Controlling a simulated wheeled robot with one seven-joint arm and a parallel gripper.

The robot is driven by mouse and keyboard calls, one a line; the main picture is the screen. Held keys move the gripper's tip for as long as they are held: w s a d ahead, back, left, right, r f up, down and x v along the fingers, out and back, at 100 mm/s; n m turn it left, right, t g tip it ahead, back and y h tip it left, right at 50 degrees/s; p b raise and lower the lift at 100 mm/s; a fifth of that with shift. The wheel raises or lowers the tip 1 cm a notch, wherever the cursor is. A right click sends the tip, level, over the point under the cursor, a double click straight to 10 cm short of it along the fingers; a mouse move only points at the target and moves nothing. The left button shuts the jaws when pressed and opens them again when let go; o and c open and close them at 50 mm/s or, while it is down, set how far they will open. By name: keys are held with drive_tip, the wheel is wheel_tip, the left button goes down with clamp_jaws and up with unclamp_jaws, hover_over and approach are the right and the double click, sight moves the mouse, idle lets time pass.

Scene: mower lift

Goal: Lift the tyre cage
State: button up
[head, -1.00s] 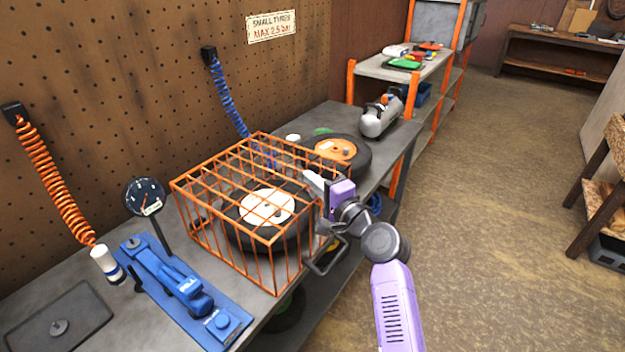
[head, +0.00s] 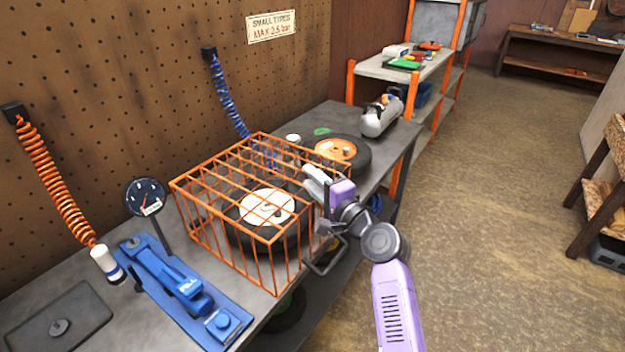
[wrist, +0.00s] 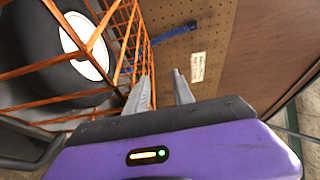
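The orange wire tyre cage (head: 272,238) stands on the grey bench, over a black tyre with a white hub (head: 267,207). The cage's bars also show at the left of the wrist view (wrist: 128,62). A grey handle (head: 327,258) sticks out from the cage's front right side, low down. My gripper (head: 314,182) is at the cage's right end, near its upper bars. In the wrist view its two grey fingers (wrist: 166,88) stand apart with nothing between them. The left finger is close to the cage bars; I cannot tell if it touches.
A second tyre with an orange hub (head: 336,150) and a silver tank (head: 380,117) lie behind the cage. A blue foot pump (head: 185,285) and a gauge (head: 145,197) stand left of it.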

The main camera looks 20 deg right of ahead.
drive_tip(key=shift+s, duration=0.1)
drive_tip(key=b+v, duration=0.1)
drive_tip(key=v, duration=0.6)
drive_tip(key=shift+s, duration=0.3)
drive_tip(key=shift+d, duration=0.1)
drive_tip(key=shift+c, duration=0.2)
